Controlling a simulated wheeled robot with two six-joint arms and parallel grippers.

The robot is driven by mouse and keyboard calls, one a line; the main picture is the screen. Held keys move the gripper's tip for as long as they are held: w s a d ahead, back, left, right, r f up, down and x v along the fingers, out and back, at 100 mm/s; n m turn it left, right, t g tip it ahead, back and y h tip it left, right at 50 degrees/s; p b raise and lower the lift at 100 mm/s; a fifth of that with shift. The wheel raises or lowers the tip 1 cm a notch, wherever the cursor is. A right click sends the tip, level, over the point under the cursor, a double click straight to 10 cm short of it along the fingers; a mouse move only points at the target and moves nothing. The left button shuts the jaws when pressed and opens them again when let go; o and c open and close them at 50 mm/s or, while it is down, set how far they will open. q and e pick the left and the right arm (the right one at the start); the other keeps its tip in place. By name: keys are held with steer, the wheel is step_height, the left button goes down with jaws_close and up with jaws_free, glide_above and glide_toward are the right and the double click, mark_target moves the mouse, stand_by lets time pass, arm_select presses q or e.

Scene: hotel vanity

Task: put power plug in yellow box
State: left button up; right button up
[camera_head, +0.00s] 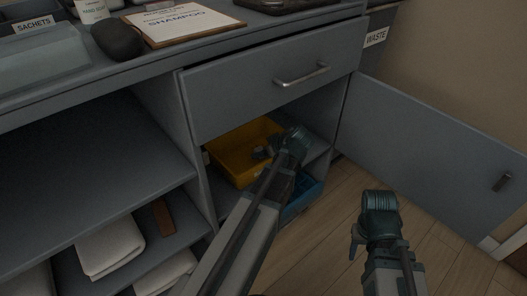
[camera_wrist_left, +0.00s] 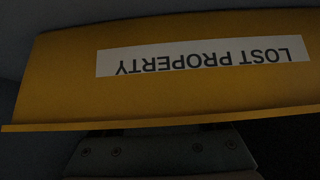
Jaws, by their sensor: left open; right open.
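The yellow box (camera_head: 229,152) stands on the upper shelf inside the open cabinet, below the drawer. In the left wrist view its yellow wall (camera_wrist_left: 60,85) fills the middle, with an upside-down "LOST PROPERTY" label. My left arm reaches into the cabinet, and my left gripper (camera_head: 264,152) is at the box. Its fingers are mostly hidden; small grey shapes there may be fingers or the plug, I cannot tell which. I cannot pick out the power plug for sure in either view. My right gripper (camera_head: 357,242) is open and empty above the floor, outside the cabinet.
A blue bin (camera_head: 305,193) sits below the yellow box, partly behind my left arm. The open cabinet door (camera_head: 430,150) stands to the right. Towels (camera_head: 108,246) lie on the left shelves. The counter holds a shampoo clipboard (camera_head: 185,22).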

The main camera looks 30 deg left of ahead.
arm_select(q)
steer(key=shift+r, duration=0.35)
steer(key=p+v, duration=0.8)
steer(key=v, duration=0.3)
steer(key=s+d+f+m+g+h, duration=0.2)
steer(key=s+d+f+m+h, duration=0.1)
steer(key=s+d+m, duration=0.4)
steer(key=s+d+f+m+g+h, duration=0.1)
steer(key=s+d+f+m+h, duration=0.2)
steer(key=s+d+m, duration=0.5)
steer(key=d+m, duration=0.2)
steer(key=d, duration=0.4)
steer(key=shift+m+g+h+p, duration=0.3)
steer(key=shift+g+h+p, duration=0.05)
steer(key=shift+g+h, duration=0.05)
steer(key=shift+s+r, duration=0.1)
step_height(320, 180, up, 37)
steer(key=p, duration=3.7)
